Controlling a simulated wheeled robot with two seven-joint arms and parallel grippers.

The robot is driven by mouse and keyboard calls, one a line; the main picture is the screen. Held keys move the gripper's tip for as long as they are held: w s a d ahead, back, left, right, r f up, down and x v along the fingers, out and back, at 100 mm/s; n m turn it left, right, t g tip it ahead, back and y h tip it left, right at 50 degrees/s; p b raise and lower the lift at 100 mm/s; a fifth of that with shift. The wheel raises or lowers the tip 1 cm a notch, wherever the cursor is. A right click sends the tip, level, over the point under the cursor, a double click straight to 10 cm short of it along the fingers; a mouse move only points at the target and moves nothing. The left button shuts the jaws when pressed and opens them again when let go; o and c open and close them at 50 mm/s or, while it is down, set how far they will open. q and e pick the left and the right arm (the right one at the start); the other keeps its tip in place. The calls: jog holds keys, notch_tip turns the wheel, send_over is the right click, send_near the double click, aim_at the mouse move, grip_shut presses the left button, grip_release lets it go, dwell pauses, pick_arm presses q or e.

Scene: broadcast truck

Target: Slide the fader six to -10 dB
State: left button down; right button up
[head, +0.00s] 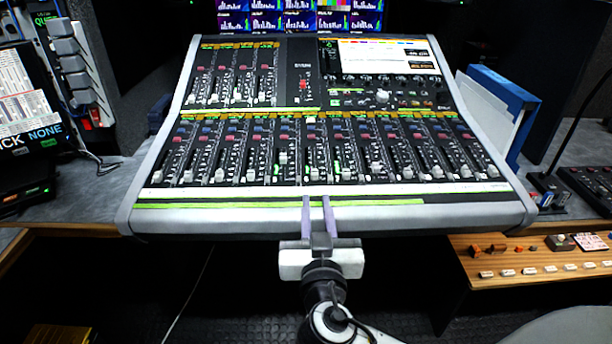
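The mixing console (400,214) fills the middle of the head view, with a long row of faders across its lower half. Counting from the left, fader six has a pale cap (315,174) low in its slot, near the front of the console. My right gripper (316,200) reaches up from below. Its two purple fingers point at that cap, with a narrow gap between them and nothing visible in it. The fingertips lie over the front strip, just short of the cap and apart from it. The dB marks are too small to read. My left gripper is not in view.
Neighbouring fader caps stand close on both sides; the fifth cap (283,158) sits higher than most. A second, shorter fader bank (238,75) and a lit screen (385,57) lie farther back. A blue binder (505,105) stands at the right.

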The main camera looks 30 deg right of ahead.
aim_at(315, 176)
jog(key=x, duration=0.9)
jog(key=shift+w+d+p, duration=0.1)
jog(key=shift+d+p, duration=0.05)
jog(key=shift+p, duration=0.25)
grip_shut()
